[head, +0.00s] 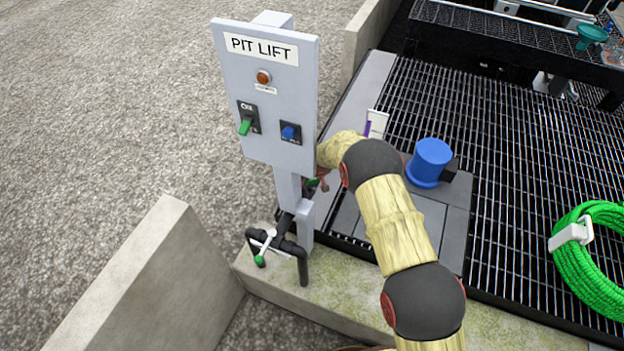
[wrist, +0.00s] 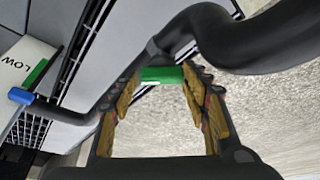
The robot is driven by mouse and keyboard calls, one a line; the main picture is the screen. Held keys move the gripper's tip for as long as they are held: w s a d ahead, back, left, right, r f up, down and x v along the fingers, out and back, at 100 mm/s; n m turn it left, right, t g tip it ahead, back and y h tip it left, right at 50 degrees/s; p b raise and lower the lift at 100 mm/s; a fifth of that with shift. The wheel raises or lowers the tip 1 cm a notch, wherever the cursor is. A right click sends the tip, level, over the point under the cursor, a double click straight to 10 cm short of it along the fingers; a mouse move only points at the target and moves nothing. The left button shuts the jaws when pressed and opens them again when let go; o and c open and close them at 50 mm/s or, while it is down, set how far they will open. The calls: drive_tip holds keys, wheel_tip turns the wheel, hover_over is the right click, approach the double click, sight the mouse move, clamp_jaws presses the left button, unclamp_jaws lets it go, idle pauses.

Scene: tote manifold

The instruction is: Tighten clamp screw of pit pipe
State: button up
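A black pit pipe (head: 292,246) stands on the concrete ledge at the foot of the panel post. A white lever with a green end (head: 260,260) is on its near side. A second small green part (head: 313,183) shows beside the post, near the end of my arm; my gripper is mostly hidden there behind the panel. In the wrist view my gripper (wrist: 163,82) has its fingers apart, with a green bar-like part (wrist: 163,75) between the fingertips. Contact is not clear. The black pipe (wrist: 255,45) curves close past the right finger.
The PIT LIFT panel (head: 267,95) stands left of my arm. A blue cylinder (head: 431,160) sits on the plates to the right, and a green hose coil (head: 590,270) lies on the grating.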

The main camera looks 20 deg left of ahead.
drive_tip(key=shift+s+f+n+b, duration=0.1)
drive_tip(key=shift+f+n+b, duration=0.15)
drive_tip(key=shift+b, duration=0.2)
